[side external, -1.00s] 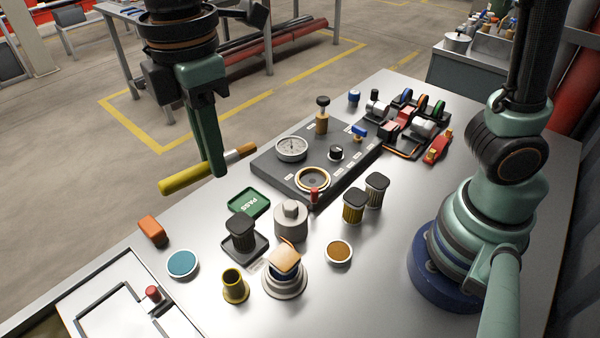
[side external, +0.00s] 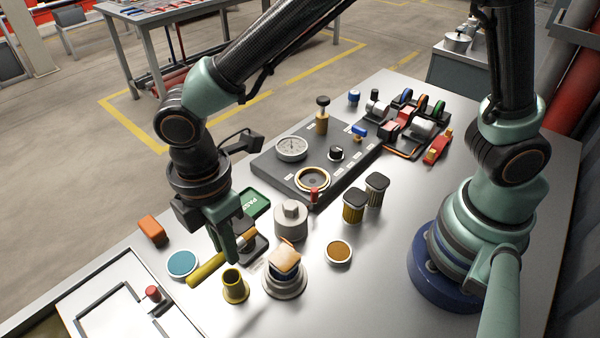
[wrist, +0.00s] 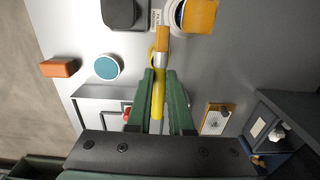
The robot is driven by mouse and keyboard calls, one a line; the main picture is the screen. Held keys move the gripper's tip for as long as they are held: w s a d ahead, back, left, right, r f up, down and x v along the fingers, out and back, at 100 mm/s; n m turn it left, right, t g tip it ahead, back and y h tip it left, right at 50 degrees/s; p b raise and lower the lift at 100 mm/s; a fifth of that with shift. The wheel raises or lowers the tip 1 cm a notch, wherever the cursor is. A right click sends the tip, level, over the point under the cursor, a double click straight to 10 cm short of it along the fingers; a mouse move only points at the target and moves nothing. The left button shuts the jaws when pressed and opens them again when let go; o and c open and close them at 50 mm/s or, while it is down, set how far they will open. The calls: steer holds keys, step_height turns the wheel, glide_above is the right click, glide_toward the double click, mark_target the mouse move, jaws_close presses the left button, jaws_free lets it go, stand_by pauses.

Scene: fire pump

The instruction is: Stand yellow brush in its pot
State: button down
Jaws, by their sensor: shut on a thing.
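The yellow brush (side external: 207,269) is held in my gripper (side external: 232,256). It lies nearly level, slightly tilted in the picture, with its yellow handle to the lower left and its bristles to the upper right. In the wrist view the brush (wrist: 158,95) runs between the green fingers of my gripper (wrist: 160,76), bristles pointing up the picture. The yellow pot (side external: 235,287) stands upright on the bench, open and empty-looking, just in front of the gripper. In the wrist view the pot (wrist: 151,55) is mostly hidden behind the brush.
A round base with an orange-tan cloth-like top (side external: 285,262) stands close right of the pot. A black-capped jar on a tray is partly hidden behind my gripper. A teal disc (side external: 182,264) and orange block (side external: 152,229) lie left.

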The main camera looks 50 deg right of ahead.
steer(key=shift+f, duration=2.3)
steer(key=shift+f, duration=0.4)
steer(key=c, duration=0.8)
jaws_free()
steer(key=shift+r, duration=0.1)
